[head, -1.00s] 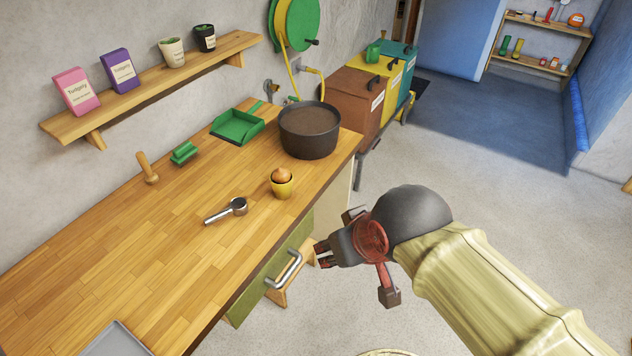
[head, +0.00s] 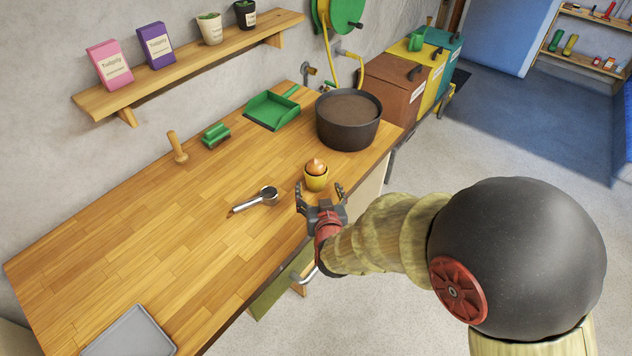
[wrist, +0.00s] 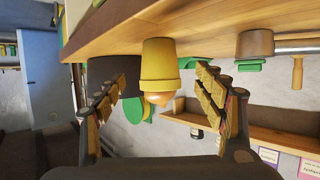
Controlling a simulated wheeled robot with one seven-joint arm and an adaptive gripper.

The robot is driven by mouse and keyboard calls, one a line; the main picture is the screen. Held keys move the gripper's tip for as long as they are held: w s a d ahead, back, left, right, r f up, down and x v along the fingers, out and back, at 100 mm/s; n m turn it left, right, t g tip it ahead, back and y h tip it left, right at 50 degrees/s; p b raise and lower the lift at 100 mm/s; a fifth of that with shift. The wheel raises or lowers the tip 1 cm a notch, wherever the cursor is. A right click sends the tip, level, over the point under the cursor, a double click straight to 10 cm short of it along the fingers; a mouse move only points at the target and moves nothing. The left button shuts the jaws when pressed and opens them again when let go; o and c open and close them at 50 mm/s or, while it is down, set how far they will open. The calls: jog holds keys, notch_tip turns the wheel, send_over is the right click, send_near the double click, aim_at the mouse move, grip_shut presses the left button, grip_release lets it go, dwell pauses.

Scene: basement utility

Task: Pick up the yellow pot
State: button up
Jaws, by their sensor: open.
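The yellow pot (head: 316,183) stands upright near the front edge of the wooden worktop, with a round orange-brown bulb (head: 316,166) in its top. My gripper (head: 320,190) is open just in front of the pot, low near the worktop edge, its fingers spread to either side. In the wrist view, which is upside down, the pot (wrist: 159,62) shows between the two open fingers (wrist: 158,82), with the bulb (wrist: 160,98) at its rim.
A large dark pot of soil (head: 349,122) stands behind the yellow pot. A metal-headed tool (head: 257,199) lies to its left. A grey tray (head: 132,335) is at the near left.

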aim_at(317, 180)
jog(key=shift+b+x, duration=0.35)
jog(key=shift+x, duration=0.85)
jog(key=shift+r+b+x, duration=0.2)
jog(key=shift+b+x, duration=0.3)
jog(key=shift+x, duration=0.85)
jog(key=shift+r+b+x, duration=0.25)
jog(key=shift+b+x, duration=0.2)
jog(key=shift+x, duration=0.95)
jog(key=shift+w, duration=0.1)
jog(key=shift+c, duration=1.4)
jog(key=c, duration=1.1)
jog(key=shift+c, duration=0.6)
jog(key=shift+r, duration=0.1)
